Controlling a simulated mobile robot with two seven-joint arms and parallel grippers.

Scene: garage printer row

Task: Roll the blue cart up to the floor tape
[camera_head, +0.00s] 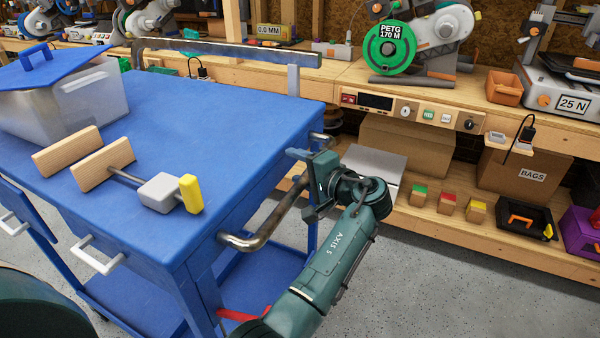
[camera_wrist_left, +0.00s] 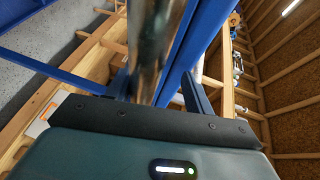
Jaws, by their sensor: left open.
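The blue cart (camera_head: 185,110) stands at the left in the head view. Its bent metal handle (camera_head: 262,236) sticks out from its right end, and the bar also crosses the left wrist view (camera_wrist_left: 150,50). My left gripper (camera_head: 303,182) is at the handle, with its jaws open around the bar. In the wrist view the bar passes between the two fingers, with space beside it. A red strip (camera_head: 238,315) shows low by the cart's near leg, partly behind my arm; I cannot tell whether it is floor tape. My right gripper is not in view.
The cart carries a clear bin (camera_head: 65,108) with a blue lid, wooden blocks (camera_head: 103,164) and a grey-and-yellow tool (camera_head: 165,190). A wooden workbench (camera_head: 420,100) with printers and a lower shelf (camera_head: 440,228) runs behind. Grey floor (camera_head: 430,290) is clear at the lower right.

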